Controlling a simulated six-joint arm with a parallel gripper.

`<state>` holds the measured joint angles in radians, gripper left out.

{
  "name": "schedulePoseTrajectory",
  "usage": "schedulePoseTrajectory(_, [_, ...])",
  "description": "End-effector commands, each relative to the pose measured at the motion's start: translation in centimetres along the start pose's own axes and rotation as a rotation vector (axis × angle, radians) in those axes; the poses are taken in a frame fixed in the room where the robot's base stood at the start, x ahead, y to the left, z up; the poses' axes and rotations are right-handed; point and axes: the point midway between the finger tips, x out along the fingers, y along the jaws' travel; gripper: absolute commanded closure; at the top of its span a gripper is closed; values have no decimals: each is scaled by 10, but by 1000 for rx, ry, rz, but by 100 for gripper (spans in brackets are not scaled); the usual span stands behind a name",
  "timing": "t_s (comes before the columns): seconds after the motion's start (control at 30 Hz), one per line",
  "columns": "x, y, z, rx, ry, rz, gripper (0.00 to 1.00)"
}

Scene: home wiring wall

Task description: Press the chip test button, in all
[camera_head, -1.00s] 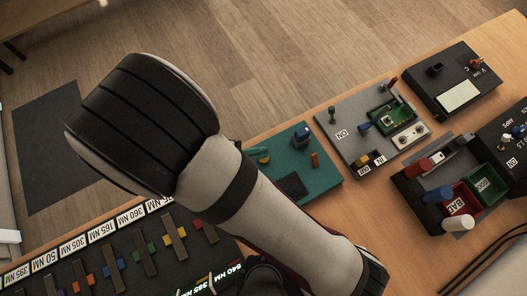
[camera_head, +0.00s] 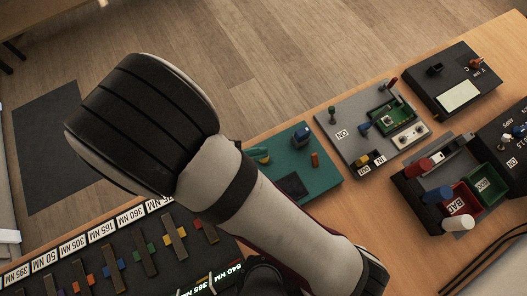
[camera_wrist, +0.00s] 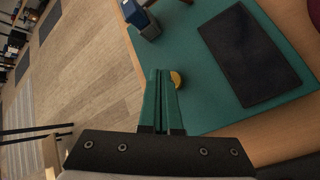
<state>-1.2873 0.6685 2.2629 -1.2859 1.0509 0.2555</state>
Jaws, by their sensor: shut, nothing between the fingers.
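My gripper (camera_wrist: 162,72) is shut and empty, its two green fingers together in the wrist view. In the head view it is mostly hidden behind my arm, with a bit of green finger (camera_head: 258,152) at the teal board's left edge. A round yellow piece (camera_wrist: 176,79) on the teal board (camera_wrist: 215,100) is right beside the fingertips, partly hidden; I cannot tell if they touch. A grey panel (camera_head: 347,119) with a green circuit board (camera_head: 392,112), a blue knob and small labels stands to the right. I cannot read which piece is the chip test button.
The teal board also carries a blue block (camera_wrist: 146,24) and a dark pad (camera_wrist: 248,55). Red and green bins (camera_head: 487,184), a dark meter box (camera_head: 453,80) and a rack of labelled strips (camera_head: 120,255) share the wooden table.

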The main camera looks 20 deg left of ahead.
Motion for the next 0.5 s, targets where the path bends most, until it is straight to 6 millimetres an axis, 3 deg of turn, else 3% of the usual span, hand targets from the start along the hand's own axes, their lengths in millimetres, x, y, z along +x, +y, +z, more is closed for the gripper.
schedulePoseTrajectory(0.5, [6, -4, -4, 0, 0, 0, 100])
